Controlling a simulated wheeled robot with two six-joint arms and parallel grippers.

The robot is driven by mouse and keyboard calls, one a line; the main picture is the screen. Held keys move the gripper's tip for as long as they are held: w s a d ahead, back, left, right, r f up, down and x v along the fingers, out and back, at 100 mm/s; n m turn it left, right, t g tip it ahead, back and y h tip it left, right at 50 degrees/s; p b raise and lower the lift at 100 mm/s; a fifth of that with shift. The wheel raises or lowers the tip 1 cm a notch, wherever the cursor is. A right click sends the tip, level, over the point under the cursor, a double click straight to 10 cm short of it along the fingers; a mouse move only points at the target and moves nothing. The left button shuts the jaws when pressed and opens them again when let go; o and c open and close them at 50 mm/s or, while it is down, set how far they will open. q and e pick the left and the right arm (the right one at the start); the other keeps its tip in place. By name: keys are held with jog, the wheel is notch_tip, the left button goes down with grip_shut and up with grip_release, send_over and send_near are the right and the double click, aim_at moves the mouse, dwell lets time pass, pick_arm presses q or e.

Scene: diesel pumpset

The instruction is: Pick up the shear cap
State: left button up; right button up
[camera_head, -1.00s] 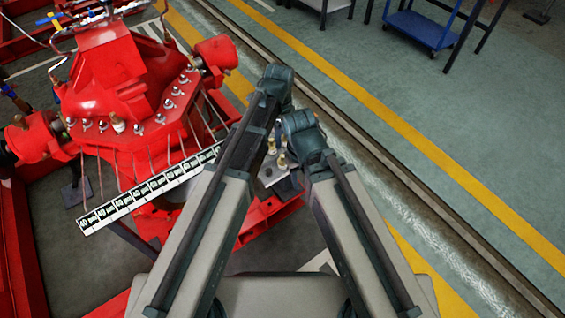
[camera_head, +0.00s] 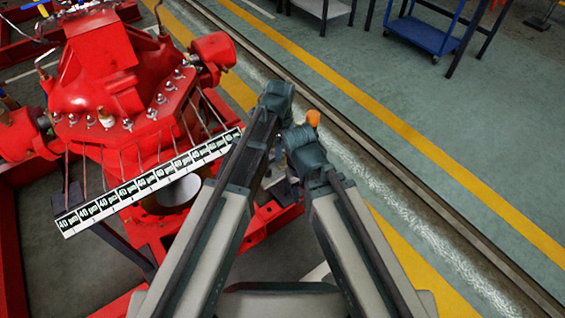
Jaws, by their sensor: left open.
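An orange rounded piece (camera_head: 313,118) shows just beyond the elbow of my right arm. I cannot tell whether it is the shear cap, and no other piece is clearly the cap. My left gripper (camera_head: 270,176) shows only as a small part in the gap between my two arms, beside the red machine's base. It is open, and my arm hides most of it. I cannot see anything between its fingers. My right gripper is hidden behind my right arm.
The red pumpset (camera_head: 118,75) with several studs and thin pipes fills the left. A white strip of labels (camera_head: 150,182) runs along its front. A floor channel (camera_head: 385,165) passes on the right. A blue trolley (camera_head: 422,32) stands far back.

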aim_at(283, 155)
pick_arm(q)
jog(key=f+b, duration=0.5)
jog(key=shift+w+d+f, duration=0.1)
jog(key=shift+d, duration=0.2)
jog(key=shift+c, duration=0.2)
grip_shut()
